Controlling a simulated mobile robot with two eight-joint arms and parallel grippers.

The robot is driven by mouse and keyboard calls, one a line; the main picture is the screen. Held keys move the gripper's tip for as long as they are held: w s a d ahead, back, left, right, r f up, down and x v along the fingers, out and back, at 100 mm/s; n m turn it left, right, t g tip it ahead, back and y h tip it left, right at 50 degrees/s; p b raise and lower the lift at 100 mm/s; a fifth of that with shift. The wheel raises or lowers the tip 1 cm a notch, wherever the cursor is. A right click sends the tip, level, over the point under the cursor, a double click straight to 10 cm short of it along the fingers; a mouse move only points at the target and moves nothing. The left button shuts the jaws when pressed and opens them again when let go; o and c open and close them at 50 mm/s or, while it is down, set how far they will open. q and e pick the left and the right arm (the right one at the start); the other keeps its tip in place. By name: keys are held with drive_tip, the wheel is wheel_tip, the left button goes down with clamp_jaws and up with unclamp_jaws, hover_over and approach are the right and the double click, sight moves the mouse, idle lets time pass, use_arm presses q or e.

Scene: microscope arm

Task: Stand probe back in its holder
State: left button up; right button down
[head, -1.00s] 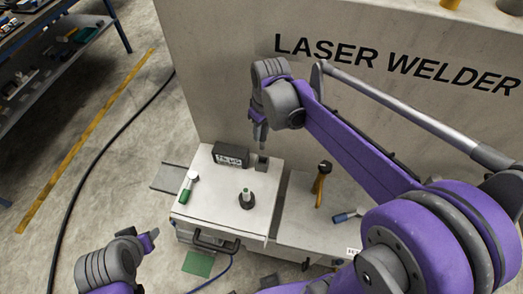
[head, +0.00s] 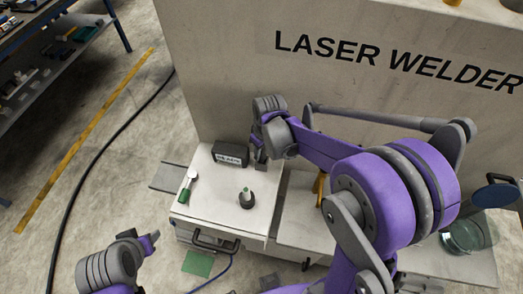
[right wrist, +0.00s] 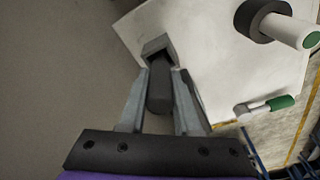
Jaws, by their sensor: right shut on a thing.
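My right gripper (head: 257,147) is low over the white bench top, at a small grey block (head: 261,163). In the right wrist view the fingers (right wrist: 160,95) are shut on a dark cylinder (right wrist: 159,92), which looks like the probe. Its far end lines up with the dark opening of the square grey block (right wrist: 157,45), which looks like the holder. I cannot tell how deep it sits in the opening. My left gripper (head: 152,239) is at the lower left, away from the bench; its jaw gap is unclear.
A black labelled box (head: 231,154) stands left of the block. A dark round base with a green-tipped white post (head: 247,197) stands in front. A white-and-green tool (head: 187,184) lies at the left edge. The laser welder's wall (head: 300,90) rises behind.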

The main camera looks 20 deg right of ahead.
drive_tip(key=shift+f, duration=0.2)
drive_tip(key=c, duration=0.6)
unclamp_jaws()
drive_tip(key=shift+s, duration=0.1)
